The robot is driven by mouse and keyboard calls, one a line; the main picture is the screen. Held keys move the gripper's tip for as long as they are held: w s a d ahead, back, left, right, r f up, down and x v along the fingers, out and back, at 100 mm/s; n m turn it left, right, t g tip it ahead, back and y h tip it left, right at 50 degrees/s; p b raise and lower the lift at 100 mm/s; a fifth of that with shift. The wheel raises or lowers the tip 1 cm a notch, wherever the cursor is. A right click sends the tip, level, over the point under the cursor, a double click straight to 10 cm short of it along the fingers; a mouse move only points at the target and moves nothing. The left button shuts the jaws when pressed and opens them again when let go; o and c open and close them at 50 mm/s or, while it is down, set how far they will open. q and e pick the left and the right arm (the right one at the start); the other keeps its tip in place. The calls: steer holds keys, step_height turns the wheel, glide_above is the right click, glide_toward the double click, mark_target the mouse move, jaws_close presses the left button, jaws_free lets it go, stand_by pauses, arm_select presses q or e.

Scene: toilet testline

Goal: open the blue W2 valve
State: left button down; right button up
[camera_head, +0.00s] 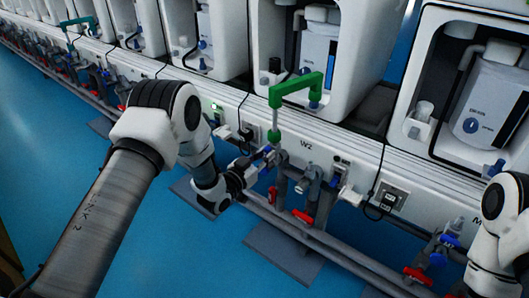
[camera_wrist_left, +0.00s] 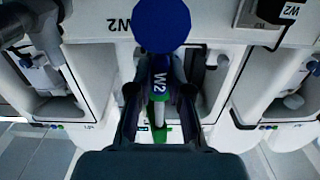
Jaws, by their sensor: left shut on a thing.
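The blue W2 valve handle (camera_head: 267,150) is on the pipework under the W2 panel, below the green pipe. In the left wrist view the blue handle (camera_wrist_left: 161,66) carries a white W2 label and a round blue end lies above it. My left gripper (camera_head: 256,168) is at the valve, shut on the blue handle. In the left wrist view its two dark fingers (camera_wrist_left: 160,95) stand on either side of the labelled handle. The fingers partly hide the handle in the head view. My right arm shows at the right edge; its gripper is out of view.
A green pipe (camera_head: 298,91) rises above the valve. Red valve handles (camera_head: 302,216) sit on grey pipes to the right and below. A black cable (camera_head: 377,178) hangs by a wall socket (camera_head: 392,199). White test units line the back. The blue floor (camera_head: 190,262) is open in front.

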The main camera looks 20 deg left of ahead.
arm_select(q)
steer(key=shift+n, duration=0.3)
steer(key=c, duration=1.1)
jaws_free()
steer(key=shift+s, duration=0.1)
steer(key=v, duration=1.1)
steer(key=shift+s+a, duration=0.1)
steer(key=shift+s, duration=0.3)
